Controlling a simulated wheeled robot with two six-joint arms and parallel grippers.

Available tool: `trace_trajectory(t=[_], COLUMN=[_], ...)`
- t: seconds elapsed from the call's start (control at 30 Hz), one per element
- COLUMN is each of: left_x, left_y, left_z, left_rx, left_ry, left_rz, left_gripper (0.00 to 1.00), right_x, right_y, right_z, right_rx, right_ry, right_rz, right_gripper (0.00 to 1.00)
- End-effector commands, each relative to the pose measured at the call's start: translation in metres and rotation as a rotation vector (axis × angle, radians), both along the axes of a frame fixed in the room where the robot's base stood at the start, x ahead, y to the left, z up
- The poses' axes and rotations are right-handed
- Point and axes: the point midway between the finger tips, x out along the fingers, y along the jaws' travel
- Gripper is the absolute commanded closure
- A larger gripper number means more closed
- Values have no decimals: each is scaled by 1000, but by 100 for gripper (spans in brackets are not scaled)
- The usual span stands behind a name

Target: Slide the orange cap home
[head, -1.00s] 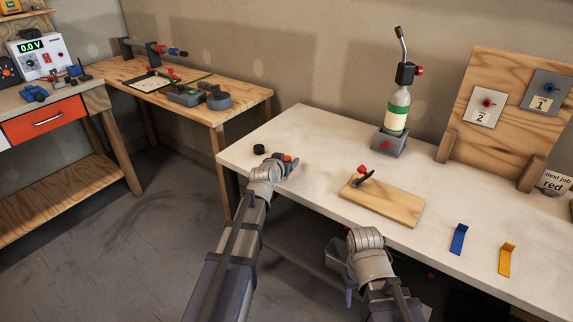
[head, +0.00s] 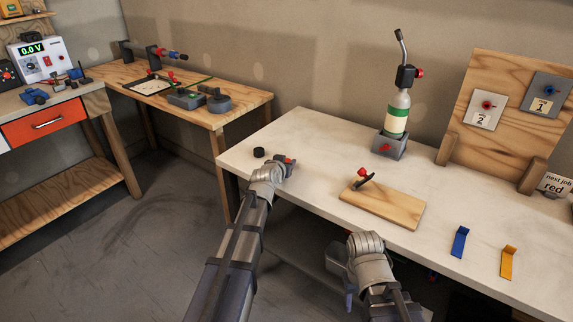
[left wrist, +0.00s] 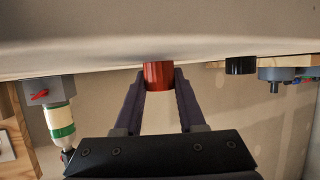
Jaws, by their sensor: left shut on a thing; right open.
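My left gripper (head: 284,162) is over the left end of the white table, shut on a small orange-red cap (left wrist: 159,75). In the left wrist view the cap sits between the two fingertips, a short cylinder with its near side showing. In the head view only a bit of the cap (head: 289,160) shows past the fingers. I cannot tell whether the cap touches the table or anything else. My right gripper (head: 350,292) is low in front of the table edge, mostly hidden by its own wrist, open, and apart from any object.
A black cylinder (head: 259,152) stands left of my left gripper. A wooden board (head: 392,206) with a red-tipped dark fixture (head: 363,176) lies to the right. Behind are a bottle in a grey stand (head: 389,146) and an upright panel (head: 505,95). Blue (head: 460,241) and yellow (head: 508,261) brackets lie at right.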

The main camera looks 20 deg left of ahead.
Motion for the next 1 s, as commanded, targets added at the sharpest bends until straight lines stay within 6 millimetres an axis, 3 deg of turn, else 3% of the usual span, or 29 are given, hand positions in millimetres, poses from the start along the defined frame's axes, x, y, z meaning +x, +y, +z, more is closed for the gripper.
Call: trace_trajectory(t=[0.53,1.0], left_x=[0,0], left_y=[0,0], left_z=[10,76], left_rx=[0,0], left_ry=[0,0], left_rz=[0,0], left_gripper=[100,100], right_x=[0,0], right_y=[0,0], right_z=[10,76], right_rx=[0,0], right_ry=[0,0], right_rz=[0,0], right_gripper=[50,50])
